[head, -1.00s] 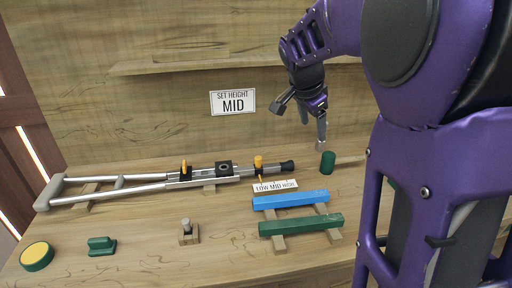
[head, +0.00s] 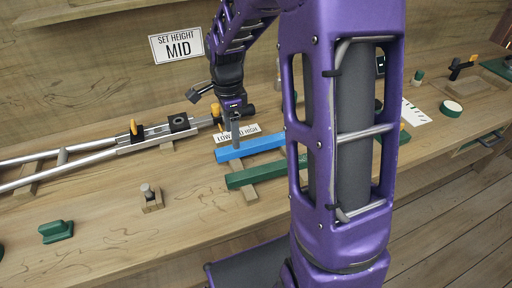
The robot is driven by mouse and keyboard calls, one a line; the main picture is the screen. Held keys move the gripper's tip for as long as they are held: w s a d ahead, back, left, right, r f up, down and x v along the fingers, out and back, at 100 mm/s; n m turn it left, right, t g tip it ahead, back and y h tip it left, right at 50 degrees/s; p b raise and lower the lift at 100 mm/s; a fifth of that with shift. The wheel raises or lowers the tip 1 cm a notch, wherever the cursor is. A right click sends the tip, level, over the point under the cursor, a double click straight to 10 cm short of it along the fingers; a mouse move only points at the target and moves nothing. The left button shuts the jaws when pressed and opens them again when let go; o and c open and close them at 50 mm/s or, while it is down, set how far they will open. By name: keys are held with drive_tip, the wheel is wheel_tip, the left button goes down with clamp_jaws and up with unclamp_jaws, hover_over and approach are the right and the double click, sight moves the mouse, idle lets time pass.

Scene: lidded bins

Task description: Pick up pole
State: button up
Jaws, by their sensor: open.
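My gripper (head: 236,138) points down in the head view, with its fingertips in front of the far edge of the blue bar (head: 262,146). It is open; I cannot tell whether it touches the bar. A green bar (head: 240,178) lies parallel in front of the blue one, both across wooden rests. A crutch-like frame with silver tubes (head: 85,154) lies to the left. No single thing is clearly the pole; my arm hides the bench right of the bars, where an earlier view showed a pale rod with a green end.
A "SET HEIGHT MID" sign (head: 176,45) is on the back wall. A green-rimmed white disc (head: 451,109) sits at the right. The front-centre bench is mostly clear.

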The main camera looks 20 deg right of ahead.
sight(231, 149)
drive_tip(key=f, duration=0.4)
drive_tip(key=f+b, duration=0.1)
drive_tip(key=f, duration=0.1)
drive_tip(key=shift+w+a+f, duration=0.2)
drive_tip(key=shift+a+f, duration=0.05)
drive_tip(key=shift+r, duration=0.1)
clamp_jaws()
